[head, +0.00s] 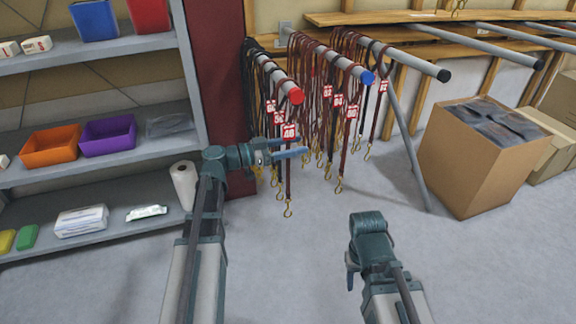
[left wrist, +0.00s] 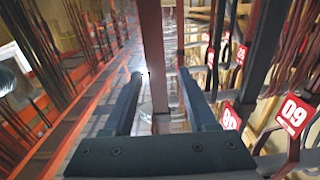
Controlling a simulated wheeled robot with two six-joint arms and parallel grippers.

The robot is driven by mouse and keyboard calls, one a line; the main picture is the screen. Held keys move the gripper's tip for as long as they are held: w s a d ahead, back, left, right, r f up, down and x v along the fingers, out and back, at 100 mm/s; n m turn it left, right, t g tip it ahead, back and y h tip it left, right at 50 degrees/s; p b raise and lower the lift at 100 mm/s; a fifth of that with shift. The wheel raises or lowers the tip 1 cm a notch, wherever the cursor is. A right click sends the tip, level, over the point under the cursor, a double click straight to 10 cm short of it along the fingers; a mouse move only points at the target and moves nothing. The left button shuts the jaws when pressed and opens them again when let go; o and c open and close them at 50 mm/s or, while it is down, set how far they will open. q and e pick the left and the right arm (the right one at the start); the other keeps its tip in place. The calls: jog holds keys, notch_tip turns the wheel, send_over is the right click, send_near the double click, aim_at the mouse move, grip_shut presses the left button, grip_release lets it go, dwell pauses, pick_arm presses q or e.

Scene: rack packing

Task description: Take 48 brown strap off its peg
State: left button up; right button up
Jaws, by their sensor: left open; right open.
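The 48 brown strap (head: 289,184) hangs from the red-tipped peg (head: 292,95), with its red 48 tag near the fingers and a brass hook at its lower end. My left gripper (head: 291,149) is at the strap just below the tag, fingers pointing right. In the left wrist view a brown strap (left wrist: 152,60) runs between my two open fingers (left wrist: 160,100), with gaps at both sides. My right gripper (head: 352,262) is low at centre right, away from the straps; its fingers are hard to make out.
A shelf with bins (head: 50,147) stands left. An open cardboard box (head: 465,165) stands right. The floor in front is clear.

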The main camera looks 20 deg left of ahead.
pick_arm(q)
jog(key=shift+w+d, duration=0.3)
jog(key=shift+d, duration=0.15)
grip_shut()
dwell(1.1)
